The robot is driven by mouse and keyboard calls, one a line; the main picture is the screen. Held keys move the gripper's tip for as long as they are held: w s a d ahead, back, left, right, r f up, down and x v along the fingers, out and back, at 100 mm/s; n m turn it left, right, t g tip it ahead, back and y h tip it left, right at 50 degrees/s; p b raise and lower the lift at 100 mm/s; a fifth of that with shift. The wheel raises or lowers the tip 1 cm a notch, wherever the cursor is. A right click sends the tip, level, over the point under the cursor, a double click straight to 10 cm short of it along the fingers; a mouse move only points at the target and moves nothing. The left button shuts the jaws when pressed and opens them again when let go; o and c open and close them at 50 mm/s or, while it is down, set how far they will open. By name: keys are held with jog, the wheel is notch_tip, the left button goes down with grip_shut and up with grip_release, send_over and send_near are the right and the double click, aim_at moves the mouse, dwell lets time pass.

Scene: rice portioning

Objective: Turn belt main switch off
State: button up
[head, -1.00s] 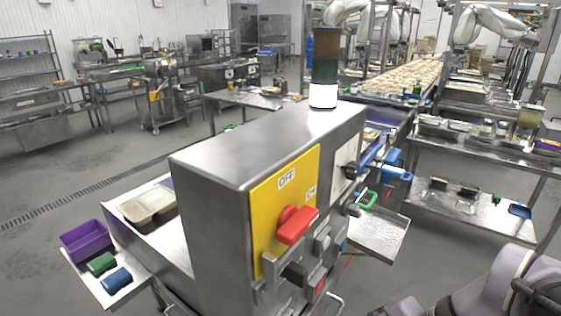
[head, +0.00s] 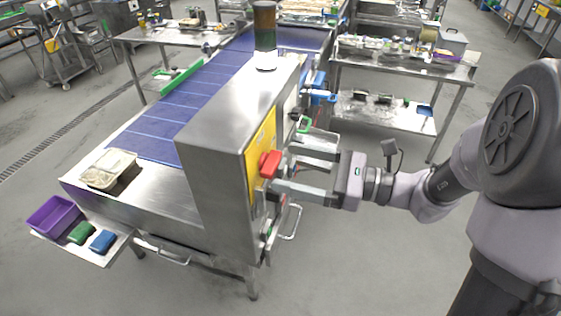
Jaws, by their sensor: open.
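The belt main switch is a red handle (head: 269,164) on the yellow plate (head: 259,148) of a steel control cabinet (head: 222,150). The OFF lettering that showed earlier is too oblique to read now, and the handle's exact angle is hard to tell. My gripper (head: 282,172) reaches in from the right, jaws open, with its two fingers pointing left at the cabinet face. The fingertips are close to the red handle. I cannot tell whether they touch it or straddle it.
The blue belt (head: 190,108) runs behind the cabinet. A signal lamp (head: 265,40) stands on the cabinet's top. A food tray (head: 108,168) and a purple bin (head: 54,216) sit at the left. A steel table (head: 400,65) stands at the back right. The floor in front is clear.

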aim_at(278, 164)
jog(key=shift+x, duration=1.5)
jog(key=c, duration=1.4)
